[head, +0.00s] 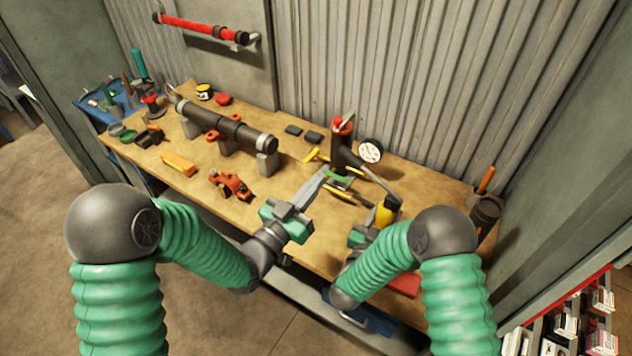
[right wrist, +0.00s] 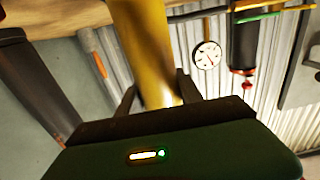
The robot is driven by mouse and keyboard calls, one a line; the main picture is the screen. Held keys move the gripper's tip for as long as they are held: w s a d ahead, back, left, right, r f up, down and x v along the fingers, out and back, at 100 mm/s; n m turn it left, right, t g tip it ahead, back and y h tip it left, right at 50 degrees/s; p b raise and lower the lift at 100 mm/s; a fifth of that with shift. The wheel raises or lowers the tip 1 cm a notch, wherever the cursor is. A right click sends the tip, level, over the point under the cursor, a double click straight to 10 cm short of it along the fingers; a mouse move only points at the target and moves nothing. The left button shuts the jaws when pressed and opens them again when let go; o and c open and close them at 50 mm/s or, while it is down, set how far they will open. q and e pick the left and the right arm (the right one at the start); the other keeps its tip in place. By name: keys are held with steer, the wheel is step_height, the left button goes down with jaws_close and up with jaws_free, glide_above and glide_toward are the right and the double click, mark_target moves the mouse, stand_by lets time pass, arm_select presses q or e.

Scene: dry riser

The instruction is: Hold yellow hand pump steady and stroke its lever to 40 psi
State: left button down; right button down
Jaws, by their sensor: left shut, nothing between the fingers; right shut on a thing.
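A yellow cylinder (head: 386,212), which looks like part of the hand pump, stands at the right front of the bench, beside a grey bar (head: 381,183). A round white gauge (head: 371,151) is behind it; its reading is too small to tell. The gauge also shows in the right wrist view (right wrist: 207,55). My right gripper (right wrist: 157,92) is shut on the yellow cylinder (right wrist: 143,45); in the head view my forearm partly hides this grip. My left gripper (head: 319,182) is shut and empty, left of the cylinder and apart from it.
A dark red-topped cylinder (head: 341,148) stands near the gauge. A black pipe (head: 226,130) on supports, an orange-red tool (head: 231,185) and an orange block (head: 178,163) lie left on the bench (head: 195,190). A dark cup (head: 485,216) is at right. A corrugated wall (head: 380,75) stands behind.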

stand_by(0.3)
steer(key=c, duration=0.7)
jaws_free()
